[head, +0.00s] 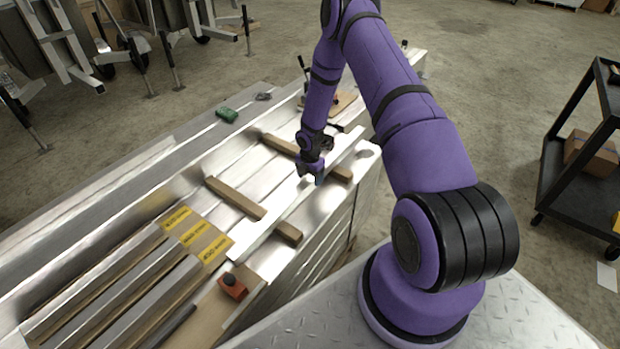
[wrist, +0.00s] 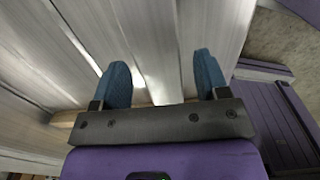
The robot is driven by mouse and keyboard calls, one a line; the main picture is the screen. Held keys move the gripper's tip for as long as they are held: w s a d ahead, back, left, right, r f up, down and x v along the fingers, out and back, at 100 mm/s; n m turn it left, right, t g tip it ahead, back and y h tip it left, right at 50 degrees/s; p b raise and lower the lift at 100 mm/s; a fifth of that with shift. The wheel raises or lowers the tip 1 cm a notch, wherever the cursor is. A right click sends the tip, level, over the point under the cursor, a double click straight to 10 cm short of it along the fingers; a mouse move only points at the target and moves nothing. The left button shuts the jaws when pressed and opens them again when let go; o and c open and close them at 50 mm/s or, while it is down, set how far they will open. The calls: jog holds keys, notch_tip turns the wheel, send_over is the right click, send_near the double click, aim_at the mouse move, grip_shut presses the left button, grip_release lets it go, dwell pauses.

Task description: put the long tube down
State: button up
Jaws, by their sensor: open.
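The long tube (head: 262,237) is a bright square aluminium length. In the head view it lies slantwise across two wooden battens, and it appears to rest on them. My gripper (head: 317,178) is over the tube, part way along it. In the wrist view my gripper (wrist: 162,76) is open, its two blue fingers apart. A length of metal that looks like the tube (wrist: 150,45) runs between and beyond them. I cannot tell whether either finger touches it. My gripper hides a short stretch of the tube in the head view.
The near batten (head: 236,198) and far batten (head: 282,146) lie across the metal bed. Yellow-labelled channels (head: 120,285) and an orange-and-black object (head: 232,286) are at the near end. A green object (head: 227,114) sits on the far side. A black cart (head: 575,180) stands right.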

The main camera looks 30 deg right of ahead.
notch_tip(320, 180, up, 12)
notch_tip(320, 180, up, 20)
jog(key=m+t+h, duration=0.1)
jog(key=m+h, duration=0.1)
jog(key=m, duration=0.3)
send_over(310, 178)
jog(key=s+a, duration=0.2)
jog(key=a, duration=0.1)
jog(key=s+a+r+m+t, duration=0.1)
jog(key=s+a+r+m, duration=0.2)
jog(key=r, duration=0.4)
jog(key=s+a+r+m, duration=0.1)
jog(key=s+r+m, duration=0.25)
jog(key=r, duration=0.45)
jog(key=s+a+r+m+t, duration=0.1)
jog(key=s+a+r+m, duration=0.1)
jog(key=s, duration=0.6)
jog(key=s+a+r+m+t+y, duration=0.1)
jog(key=s+a+r+m, duration=0.2)
jog(key=s, duration=0.6)
jog(key=s+a+r+m+t+y, duration=0.1)
jog(key=s+a+r+m, duration=0.2)
jog(key=s+r+m, duration=0.2)
jog(key=s+r, duration=0.2)
jog(key=s, duration=0.2)
jog(key=shift+a+r, duration=0.2)
jog(key=shift+r, duration=0.05)
